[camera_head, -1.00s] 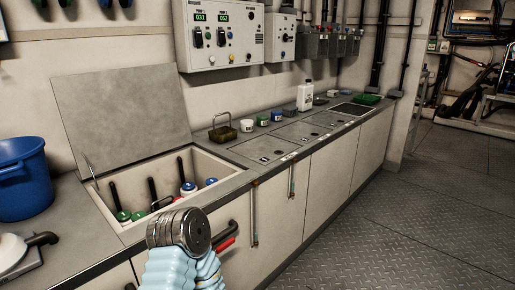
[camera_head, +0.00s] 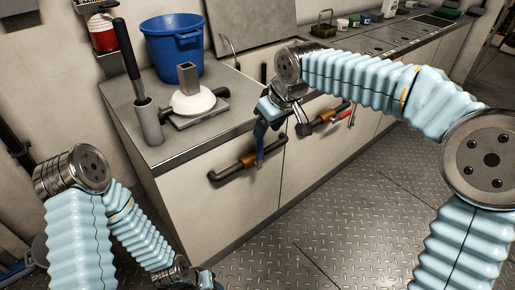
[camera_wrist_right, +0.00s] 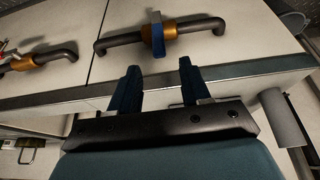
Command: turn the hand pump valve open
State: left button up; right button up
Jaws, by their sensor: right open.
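On the cabinet front, a dark bent pipe (camera_head: 226,174) carries a brass valve body (camera_head: 248,160) with a blue lever (camera_head: 260,153). In the right wrist view the blue lever (camera_wrist_right: 158,36) stands across the brass body (camera_wrist_right: 169,31), beyond my fingertips and roughly in line with the gap between them. My right gripper (camera_head: 281,128) is open and empty, just above the valve in the head view. It also shows in the right wrist view (camera_wrist_right: 159,66). My left gripper (camera_head: 207,281) is barely visible at the bottom edge; its fingers cannot be made out.
A second valve pipe with a red handle (camera_head: 340,115) is to the right. On the counter (camera_head: 222,124) are a white domed fitting (camera_head: 195,103), a black rod (camera_head: 126,48) in a grey cylinder (camera_head: 148,125) and a blue bucket (camera_head: 173,52). The floor (camera_head: 325,205) in front is clear.

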aim_at(258, 148)
jog(key=x, duration=1.1)
jog(key=shift+b, duration=0.35)
jog(key=shift+d, duration=0.1)
jog(key=shift+c, duration=0.3)
grip_shut()
